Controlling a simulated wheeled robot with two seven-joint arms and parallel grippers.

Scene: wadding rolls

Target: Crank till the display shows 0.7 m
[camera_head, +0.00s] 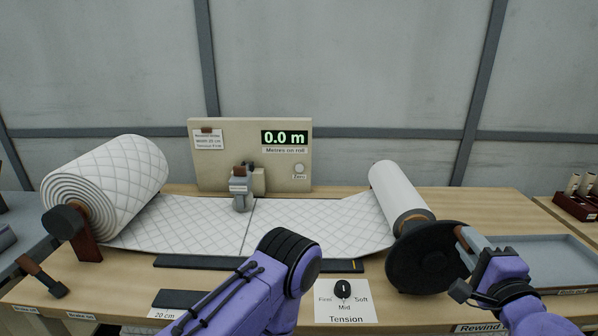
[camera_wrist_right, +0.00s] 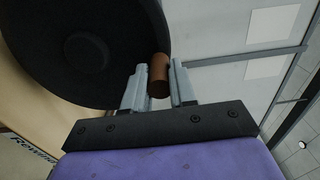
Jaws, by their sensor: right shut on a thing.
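The display (camera_head: 284,138) on the beige panel reads 0.0 m, above a label "Metres on roll". The crank is a black disc (camera_head: 422,262) at the near end of the right-hand white roll (camera_head: 398,193). My right gripper (camera_head: 466,240) is shut on the crank's brown handle (camera_wrist_right: 159,76), at the disc's rim. The disc also shows in the right wrist view (camera_wrist_right: 75,60). A quilted wadding sheet (camera_head: 310,226) runs from the big roll (camera_head: 115,182) at left to the right-hand roll. My left arm comes in at the bottom centre; its fingertips are not visible.
A grey device (camera_head: 240,190) stands over the sheet. A Tension card with a black knob (camera_head: 342,289) lies at the front. A brake-like lever (camera_head: 42,277) is at the front left. A grey-blue tray (camera_head: 545,262) sits right of the crank. A Zero button (camera_head: 299,169) is on the panel.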

